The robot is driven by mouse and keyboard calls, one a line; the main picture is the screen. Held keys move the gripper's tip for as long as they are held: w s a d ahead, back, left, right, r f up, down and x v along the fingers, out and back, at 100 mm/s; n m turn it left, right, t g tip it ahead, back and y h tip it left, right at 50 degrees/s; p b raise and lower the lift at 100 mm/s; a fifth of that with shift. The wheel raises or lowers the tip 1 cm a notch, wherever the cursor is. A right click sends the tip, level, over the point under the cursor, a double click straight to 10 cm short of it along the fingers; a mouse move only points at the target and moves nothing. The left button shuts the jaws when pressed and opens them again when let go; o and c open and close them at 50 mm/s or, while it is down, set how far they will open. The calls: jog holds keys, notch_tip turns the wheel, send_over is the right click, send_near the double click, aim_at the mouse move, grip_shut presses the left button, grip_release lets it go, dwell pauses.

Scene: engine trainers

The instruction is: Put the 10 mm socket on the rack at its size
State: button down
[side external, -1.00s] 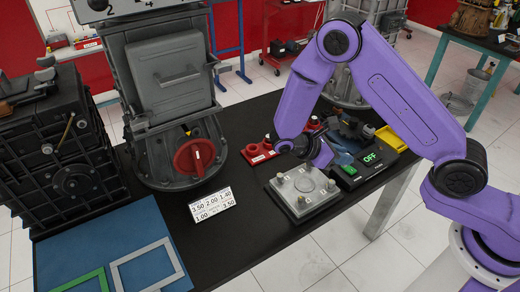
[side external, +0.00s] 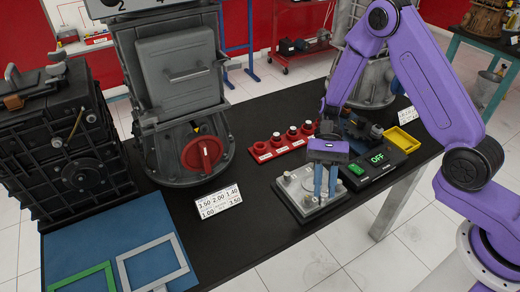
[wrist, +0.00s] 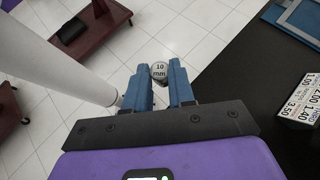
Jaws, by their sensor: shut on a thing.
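My gripper (side external: 325,190) shows in the side view with its blue fingers over the right part of a grey metal plate. In the side view the socket is too small to tell from the fingers. The red rack (side external: 265,151) stands on the black table behind and left of the gripper, apart from it. It has several posts or sockets and white size labels, too small to read here.
The grey plate (side external: 309,211) with knobs lies below the gripper. A box reading OFF (side external: 377,158) and a yellow tray (side external: 402,139) stand to its right. A number card (side external: 218,202) lies left. A large grey engine housing (side external: 180,95) rises left of the rack.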

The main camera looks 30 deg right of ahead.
jog(key=w+d+r+m+t+y, duration=0.1)
jog(key=w+d+r+m+t, duration=0.15)
jog(key=w+m+t, duration=0.6)
jog(key=w+d+r+m+t+y, duration=0.1)
jog(key=w+d+r+m+t, duration=0.15)
jog(key=w+m+t, duration=0.65)
jog(key=w+f, duration=0.3)
jog(key=w, duration=0.1)
jog(key=w+a+f+g, duration=0.1)
jog(key=w+f, duration=0.3)
jog(key=w, duration=0.1)
jog(key=w+a+f+g, duration=0.1)
jog(key=w+f, duration=0.3)
jog(key=w, duration=0.1)
jog(key=shift+n, duration=0.25)
jog(key=shift+s+f, duration=0.1)
jog(key=shift+f, duration=1.3)
jog(key=shift+f, duration=0.25)
jog(key=c, duration=1)
grip_release()
jog(key=shift+o, duration=0.2)
